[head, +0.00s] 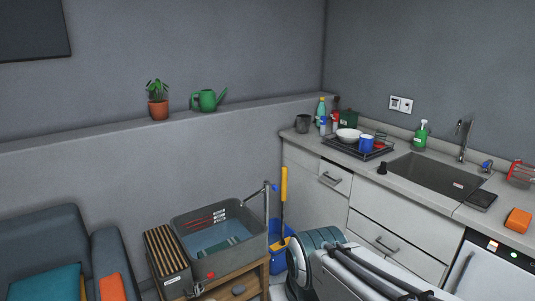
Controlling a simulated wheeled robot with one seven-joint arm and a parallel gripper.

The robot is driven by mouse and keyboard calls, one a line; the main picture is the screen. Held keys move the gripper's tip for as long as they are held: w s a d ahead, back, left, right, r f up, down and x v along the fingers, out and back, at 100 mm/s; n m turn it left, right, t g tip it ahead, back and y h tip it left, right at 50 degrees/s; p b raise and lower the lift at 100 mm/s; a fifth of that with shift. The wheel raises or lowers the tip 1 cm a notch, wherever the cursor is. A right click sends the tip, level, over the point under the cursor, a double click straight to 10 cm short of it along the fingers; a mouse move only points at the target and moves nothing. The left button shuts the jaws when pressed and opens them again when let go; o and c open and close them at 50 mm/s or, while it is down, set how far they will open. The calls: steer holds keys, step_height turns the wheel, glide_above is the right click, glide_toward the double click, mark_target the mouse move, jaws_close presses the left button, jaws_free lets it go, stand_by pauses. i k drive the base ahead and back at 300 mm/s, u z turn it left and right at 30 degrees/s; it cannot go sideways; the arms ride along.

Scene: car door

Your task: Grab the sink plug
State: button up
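A small black knobbed piece (382,168), which looks like the sink plug, stands on the counter at the front left corner of the sink (430,173). It is apart from the dish rack and small in the picture. My arm shows at the bottom right, below and in front of the counter drawers. I cannot make out my gripper's fingers, and nothing touches the plug.
A dish rack (357,148) with a bowl (348,135) and blue mug (366,145) stands left of the sink. The tap (462,140), soap bottle (420,136) and orange sponge (518,220) are around it. A grey basin (182,234) stands at lower left.

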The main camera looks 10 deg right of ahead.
mark_target(382, 171)
steer(key=z, duration=0.4)
steer(key=i, duration=1.7)
steer(key=z, duration=1.3)
steer(key=i, duration=1.05)
steer(key=z, duration=0.6)
